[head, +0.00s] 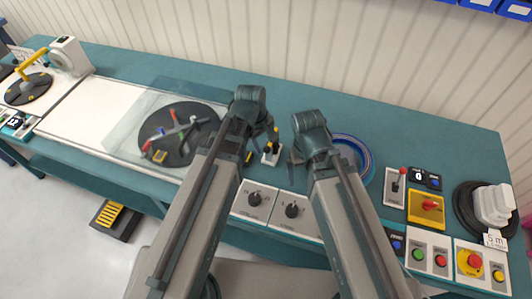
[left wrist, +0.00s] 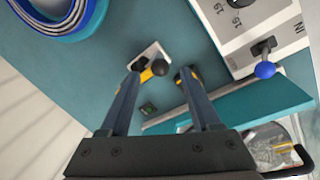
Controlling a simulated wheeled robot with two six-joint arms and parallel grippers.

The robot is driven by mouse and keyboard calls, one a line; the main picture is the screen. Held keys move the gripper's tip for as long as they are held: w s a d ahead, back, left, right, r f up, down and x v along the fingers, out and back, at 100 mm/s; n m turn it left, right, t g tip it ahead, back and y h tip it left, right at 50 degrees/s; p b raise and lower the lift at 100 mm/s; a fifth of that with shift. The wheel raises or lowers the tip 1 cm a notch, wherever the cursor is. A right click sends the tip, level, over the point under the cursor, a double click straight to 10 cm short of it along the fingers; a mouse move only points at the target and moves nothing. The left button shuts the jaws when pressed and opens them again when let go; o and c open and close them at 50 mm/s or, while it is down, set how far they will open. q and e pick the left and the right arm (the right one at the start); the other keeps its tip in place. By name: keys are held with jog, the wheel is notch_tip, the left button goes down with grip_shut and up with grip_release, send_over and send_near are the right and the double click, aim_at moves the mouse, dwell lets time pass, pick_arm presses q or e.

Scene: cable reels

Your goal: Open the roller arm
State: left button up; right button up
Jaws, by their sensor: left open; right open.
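A small white-based fitting with a short yellow arm (head: 276,133) and a dark knob stands on the teal bench, and I take it for the roller arm. In the left wrist view the yellow arm (left wrist: 146,76) and its black round knob (left wrist: 160,68) lie between my open fingertips. My left gripper (head: 262,143) is open around it in the head view and it also shows in the left wrist view (left wrist: 160,78). I cannot tell whether a finger touches it. My right gripper (head: 313,163) is open and empty, to its right.
A blue cable coil (head: 364,149) lies right of my right gripper. A dark turntable disc (head: 180,152) with coloured parts is at left behind a clear sheet. Two black dials (head: 254,198) sit on the front panel. Buttons and a red switch (head: 430,206) are at right.

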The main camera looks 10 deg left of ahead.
aim_at(266, 148)
pick_arm(q)
jog(key=shift+w+d+f+b, duration=0.1)
jog(key=shift+f+b, duration=0.4)
jog(key=shift+f, duration=0.3)
jog(key=shift+w+d+f+b, duration=0.1)
jog(key=shift+f+b, duration=0.4)
jog(key=shift+f, duration=0.25)
pick_arm(e)
notch_tip(266, 148, down, 3)
pick_arm(q)
jog(key=shift+c, duration=0.3)
grip_shut()
